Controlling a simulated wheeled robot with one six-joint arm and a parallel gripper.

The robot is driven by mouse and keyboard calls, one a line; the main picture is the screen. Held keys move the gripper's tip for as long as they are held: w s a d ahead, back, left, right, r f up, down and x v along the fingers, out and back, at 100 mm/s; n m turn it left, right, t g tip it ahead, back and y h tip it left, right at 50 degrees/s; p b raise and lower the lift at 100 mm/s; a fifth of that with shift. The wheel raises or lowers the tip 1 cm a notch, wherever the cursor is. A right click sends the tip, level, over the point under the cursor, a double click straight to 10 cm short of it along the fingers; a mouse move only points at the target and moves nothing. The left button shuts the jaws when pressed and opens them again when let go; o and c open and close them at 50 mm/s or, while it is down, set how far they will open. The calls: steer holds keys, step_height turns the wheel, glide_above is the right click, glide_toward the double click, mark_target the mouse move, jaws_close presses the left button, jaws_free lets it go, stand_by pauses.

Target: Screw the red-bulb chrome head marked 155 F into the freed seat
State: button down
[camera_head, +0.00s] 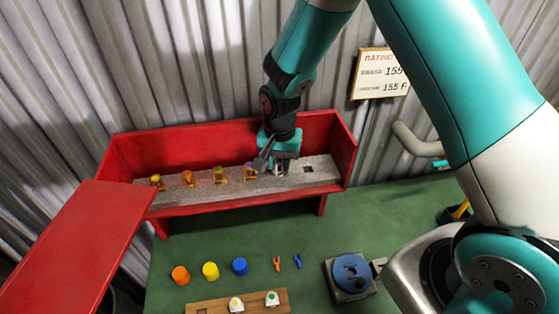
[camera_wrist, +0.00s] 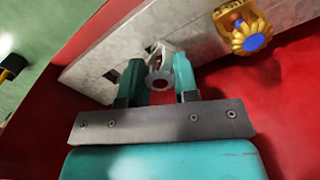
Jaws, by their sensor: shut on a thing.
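My gripper (camera_head: 279,170) is inside the red cabinet, low over the right part of the grey rack (camera_head: 215,193). In the wrist view, its two teal fingers (camera_wrist: 158,82) are shut on a pale chrome head (camera_wrist: 161,70). The head is at a dark opening in the rack; I cannot tell whether it is seated or just above. Its bulb colour and marking do not show. A square empty hole (camera_head: 308,168) lies to the right of my gripper. A brass head with a blue centre (camera_head: 251,171) stands just left of it and shows large in the wrist view (camera_wrist: 243,32).
Red cabinet walls (camera_head: 343,145) close in around my gripper. A rating sign (camera_head: 381,73) reads 155 F. Caps, a wooden strip (camera_head: 255,304) and a blue round fixture (camera_head: 350,272) are in front.

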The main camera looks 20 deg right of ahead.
steer(key=m, duration=0.4)
steer(key=shift+w, duration=0.1)
steer(key=c, duration=0.8)
jaws_free()
steer(key=n, duration=1.7)
